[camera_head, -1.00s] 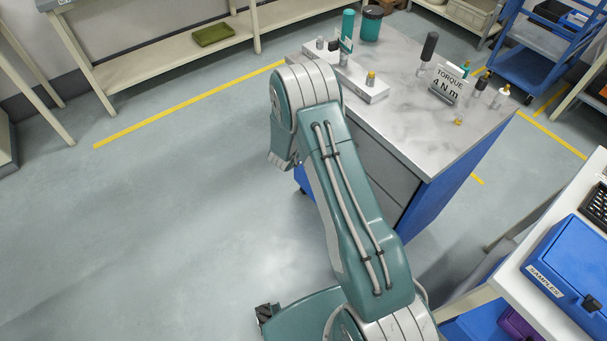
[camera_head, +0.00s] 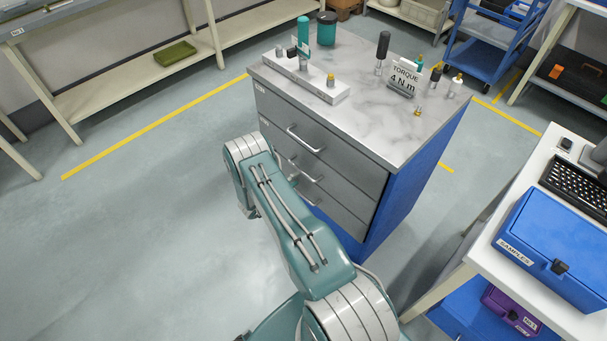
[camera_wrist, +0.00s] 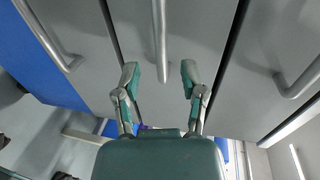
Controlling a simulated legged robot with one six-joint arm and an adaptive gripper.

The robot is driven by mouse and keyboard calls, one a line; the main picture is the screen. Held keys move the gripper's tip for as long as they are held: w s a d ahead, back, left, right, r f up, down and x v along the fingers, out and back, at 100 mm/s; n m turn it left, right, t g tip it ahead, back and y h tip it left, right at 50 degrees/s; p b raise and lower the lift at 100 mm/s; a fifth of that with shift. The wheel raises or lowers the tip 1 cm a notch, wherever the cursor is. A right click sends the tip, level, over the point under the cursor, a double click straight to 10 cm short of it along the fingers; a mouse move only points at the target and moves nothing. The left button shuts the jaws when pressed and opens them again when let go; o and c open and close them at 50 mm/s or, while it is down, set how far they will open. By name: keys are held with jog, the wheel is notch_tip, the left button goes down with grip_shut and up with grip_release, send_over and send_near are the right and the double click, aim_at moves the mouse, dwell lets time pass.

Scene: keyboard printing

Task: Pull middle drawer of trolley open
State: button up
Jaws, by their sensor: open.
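The trolley (camera_head: 373,182) stands at centre right in the head view, with grey drawer fronts and blue sides. Its three drawers look shut. The middle drawer's handle (camera_head: 308,174) shows below the top drawer's handle (camera_head: 305,139). In the wrist view the drawer fronts appear turned sideways, and the middle handle (camera_wrist: 160,40) is a straight metal bar at the top centre. My gripper (camera_wrist: 159,75) is open, its fingertips either side of the handle's line. The handle's near end reaches between the tips; contact cannot be told. The head view hides my gripper behind my arm.
The trolley top (camera_head: 350,115) carries a torque sign (camera_head: 404,78), a metal block and several tools. A white bench (camera_head: 500,240) with a blue samples case (camera_head: 560,250) stands at the right. Open floor (camera_head: 150,240) lies to the left.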

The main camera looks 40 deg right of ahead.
aim_at(304, 173)
jog(key=shift+x, duration=2.45)
grip_shut()
